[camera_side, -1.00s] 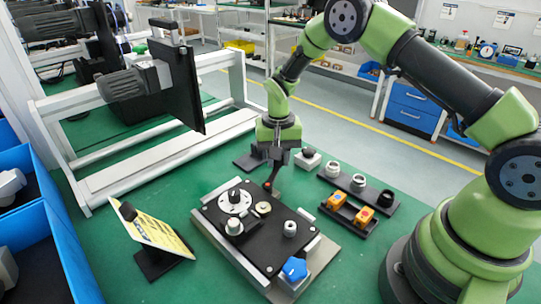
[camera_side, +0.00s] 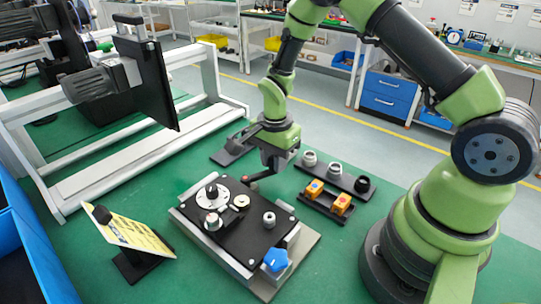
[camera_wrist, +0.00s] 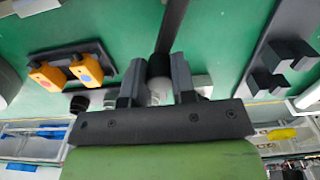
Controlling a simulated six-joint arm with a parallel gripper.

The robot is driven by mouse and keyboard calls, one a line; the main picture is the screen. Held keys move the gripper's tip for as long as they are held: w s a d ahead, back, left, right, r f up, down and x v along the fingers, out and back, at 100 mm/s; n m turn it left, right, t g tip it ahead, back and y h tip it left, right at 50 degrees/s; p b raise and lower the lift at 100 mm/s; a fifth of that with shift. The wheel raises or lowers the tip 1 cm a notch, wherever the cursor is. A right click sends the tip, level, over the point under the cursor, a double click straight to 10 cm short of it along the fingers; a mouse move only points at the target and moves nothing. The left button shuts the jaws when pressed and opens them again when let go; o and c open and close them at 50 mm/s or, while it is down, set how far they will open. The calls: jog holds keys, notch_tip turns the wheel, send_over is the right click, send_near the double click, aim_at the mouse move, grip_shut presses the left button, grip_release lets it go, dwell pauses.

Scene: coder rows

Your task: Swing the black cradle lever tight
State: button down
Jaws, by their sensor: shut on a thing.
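The black lever shows as a thin dark bar (camera_side: 258,176) running from beneath my gripper (camera_side: 275,166) to a small rounded tip near the black plate (camera_side: 240,222). In the wrist view the dark bar (camera_wrist: 172,25) runs from the top edge down to a black cylinder (camera_wrist: 163,66) between my two fingers (camera_wrist: 159,85). A pale grey part (camera_wrist: 158,87) sits just below that cylinder. My gripper is shut on the lever's end, with a finger on each side. How the lever joins its base is hidden behind my gripper in the side view.
A rack of rings (camera_side: 335,169) and a tray with two orange blocks (camera_side: 328,197) stand right of my gripper. A black stand (camera_side: 233,148) is to its left. A blue knob (camera_side: 276,259) marks the plate's near corner.

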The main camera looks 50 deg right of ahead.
jog(key=shift+s+a+m, duration=0.2)
jog(key=shift+s+m, duration=0.15)
jog(key=shift+m, duration=0.35)
jog(key=c, duration=0.9)
grip_release()
jog(key=shift+c, duration=0.2)
jog(key=shift+r, duration=0.15)
notch_tip(320, 180, up, 9)
jog(key=shift+r, duration=0.4)
